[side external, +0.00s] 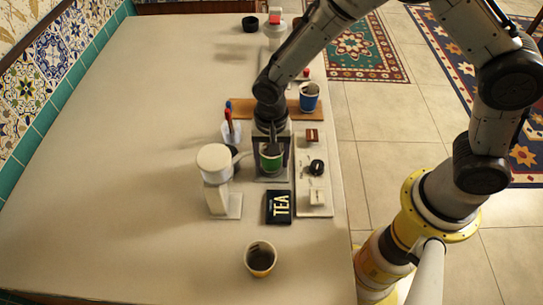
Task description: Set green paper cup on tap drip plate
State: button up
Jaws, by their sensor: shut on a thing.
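The green paper cup (270,162) is in the middle of the side external view, upright between the dark fingers of my gripper (271,152). My gripper points down and is shut on the cup, and it hides the cup's upper part. A small grey plate (271,179), which looks like the drip plate, lies just below the cup. I cannot tell whether the cup touches it. A white cylindrical vessel (214,163) with a spout-like part toward the cup stands just left of my gripper. The tap itself is not clear.
A black TEA box (279,207) lies in front of the cup. A pale tray (315,200) with small items is at right. A blue cup (309,97) stands behind on a wooden board (292,108). An orange-and-white cup (261,259) stands in front. The table's left side is clear.

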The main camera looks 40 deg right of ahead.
jog(key=shift+f, duration=0.1)
jog(key=o, duration=0.8)
jog(key=shift+o, duration=0.2)
notch_tip(320, 180, up, 12)
jog(key=s+d+r+n+t, duration=0.2)
jog(key=s+d+r, duration=0.1)
jog(key=d+r, duration=0.4)
jog(key=s+d+r+n+t, duration=0.1)
jog(key=s+d+r+n, duration=0.2)
jog(key=s, duration=0.4)
jog(key=s+d+r+n+t, duration=0.2)
jog(key=s+d+r+n, duration=0.1)
jog(key=s+d, duration=0.3)
jog(key=s+n, duration=0.1)
jog(key=s, duration=0.1)
jog(key=shift+s+d+t, duration=0.3)
